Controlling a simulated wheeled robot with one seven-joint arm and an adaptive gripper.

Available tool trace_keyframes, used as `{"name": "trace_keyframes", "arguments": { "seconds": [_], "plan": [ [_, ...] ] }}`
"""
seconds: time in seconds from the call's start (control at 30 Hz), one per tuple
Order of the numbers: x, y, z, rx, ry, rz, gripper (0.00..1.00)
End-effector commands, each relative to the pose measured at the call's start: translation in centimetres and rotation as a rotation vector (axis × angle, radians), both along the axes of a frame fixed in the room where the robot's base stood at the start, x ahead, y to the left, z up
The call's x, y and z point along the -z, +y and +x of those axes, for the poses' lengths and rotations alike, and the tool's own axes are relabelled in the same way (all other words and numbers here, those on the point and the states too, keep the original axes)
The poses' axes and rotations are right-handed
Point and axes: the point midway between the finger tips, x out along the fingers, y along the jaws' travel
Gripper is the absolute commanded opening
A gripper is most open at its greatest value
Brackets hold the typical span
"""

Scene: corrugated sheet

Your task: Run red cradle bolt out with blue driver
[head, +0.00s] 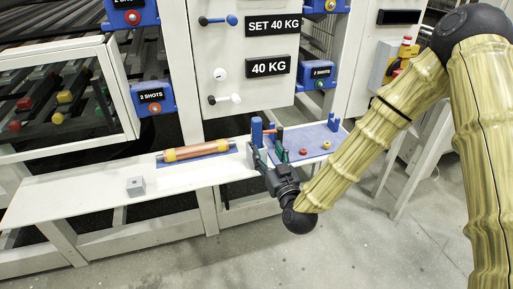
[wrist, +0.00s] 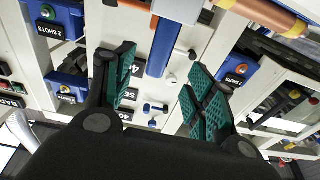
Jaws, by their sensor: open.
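My gripper (head: 267,149) is open at the left end of a blue plate (head: 315,136), close to blue posts (head: 257,130) and an orange rod. In the wrist view, my green-padded fingers (wrist: 160,68) stand apart, with a blue bar (wrist: 165,45) showing between them; I see no grip on it. I cannot tell whether this bar is the blue driver or a post. A small red piece (head: 302,151) lies on the plate beside a small yellow piece (head: 325,145); the red one may be the bolt. My fingers partly hide the posts' lower parts.
An orange roller (head: 196,150) with yellow ends lies in a blue cradle on the white shelf (head: 80,198). A grey cube (head: 135,186) stands to its left. Blue "2 SHOTS" boxes (head: 153,97) and a white panel (head: 235,70) with handles rise behind. Floor in front is clear.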

Motion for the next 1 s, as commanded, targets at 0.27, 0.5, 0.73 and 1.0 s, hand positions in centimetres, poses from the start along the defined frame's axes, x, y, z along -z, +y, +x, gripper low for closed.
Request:
{"name": "trace_keyframes", "arguments": {
  "seconds": [0.27,0.5,0.73,1.0],
  "plan": [
    [-1.8,0.8,2.6,0.01,-0.049,0.01,0.55],
    [-2.1,1.7,5.2,0.009,-0.046,0.01,0.55],
    [-2.5,2.1,6.4,0.009,-0.045,0.01,0.55],
    [-3.6,3.2,9.4,0.01,-0.045,0.009,0.55]
  ]
}}
